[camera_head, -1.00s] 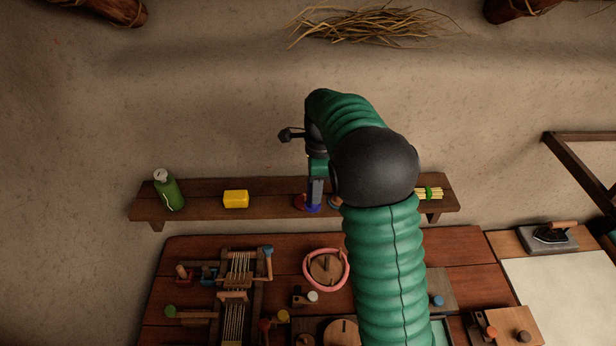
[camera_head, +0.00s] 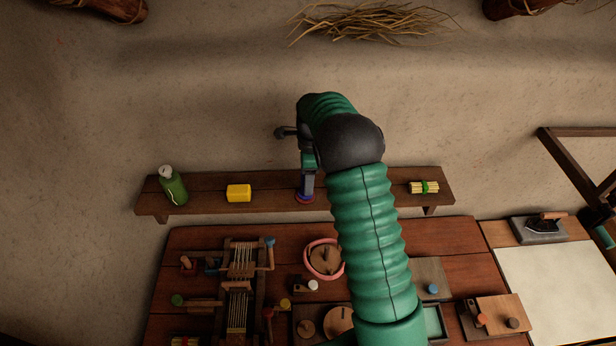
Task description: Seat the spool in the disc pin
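My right arm rises from the bottom and bends over the wall shelf (camera_head: 385,190). Its gripper (camera_head: 306,190) points down at the shelf, right at a small red and blue piece (camera_head: 304,199), which may be the spool. The fingers cover part of that piece, and I cannot tell whether they are open or shut on it. On the table, a wooden disc with an upright peg (camera_head: 323,260) sits inside a pink ring. Another round wooden disc (camera_head: 338,319) lies in a tray lower down, partly hidden by my arm. I cannot tell which disc has the task's pin. My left gripper is out of view.
A small loom (camera_head: 240,285) and several pegged wooden pieces crowd the table (camera_head: 455,237).

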